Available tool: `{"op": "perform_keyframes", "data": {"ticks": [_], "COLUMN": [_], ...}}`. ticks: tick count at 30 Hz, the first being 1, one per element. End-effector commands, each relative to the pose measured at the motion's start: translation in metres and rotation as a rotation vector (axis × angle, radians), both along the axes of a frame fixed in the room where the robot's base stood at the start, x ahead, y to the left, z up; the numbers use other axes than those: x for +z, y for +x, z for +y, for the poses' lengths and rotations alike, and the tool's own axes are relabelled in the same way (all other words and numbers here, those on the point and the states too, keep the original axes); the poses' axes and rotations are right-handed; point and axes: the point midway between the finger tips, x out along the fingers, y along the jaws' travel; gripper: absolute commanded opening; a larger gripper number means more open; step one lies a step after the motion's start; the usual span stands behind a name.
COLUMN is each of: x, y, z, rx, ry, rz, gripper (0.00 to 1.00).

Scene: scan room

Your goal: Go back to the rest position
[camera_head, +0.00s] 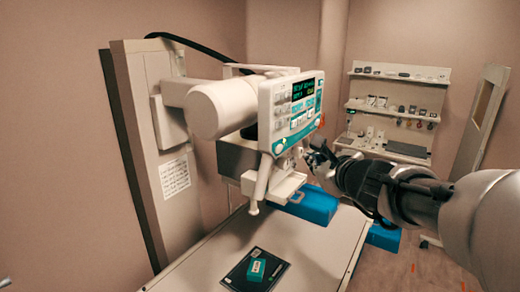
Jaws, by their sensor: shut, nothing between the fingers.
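My gripper (318,158) is at the end of my arm, which reaches in from the right. It is shut, with nothing visible in it. It is close to the lower right edge of the control panel (293,110) on the white scan machine (222,105). I cannot tell whether the fingers touch the panel. The panel has a lit screen and several buttons, and white handles hang below it.
A table (215,262) stands below the machine. A black tray (234,277) on it holds a green box (257,269). A blue case (312,203) lies behind. Wall shelves (395,110) with small items stand at the back right, near a leaning panel (482,118).

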Motion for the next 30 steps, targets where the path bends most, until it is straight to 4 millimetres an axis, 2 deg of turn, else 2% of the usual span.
{"op": "perform_keyframes", "data": {"ticks": [11, 14, 16, 20, 24, 26, 27, 30], "x": [-0.001, -0.010, -0.024, -0.072, -0.141, -0.174, -0.196, -0.252], "y": [-0.002, -0.013, -0.031, -0.085, -0.156, -0.187, -0.208, -0.256], "z": [0.002, 0.016, 0.034, 0.075, 0.103, 0.106, 0.104, 0.091], "rx": [0.009, 0.077, 0.172, 0.436, 0.750, 0.885, 0.976, 1.195], "ry": [-0.012, -0.095, -0.214, -0.539, -0.921, -1.082, -1.188, -1.438], "rz": [-0.002, -0.014, -0.029, -0.062, -0.084, -0.086, -0.085, -0.065], "gripper": [0.00, 0.00, 0.00, 0.00, 0.00, 0.00, 0.00, 0.00]}}
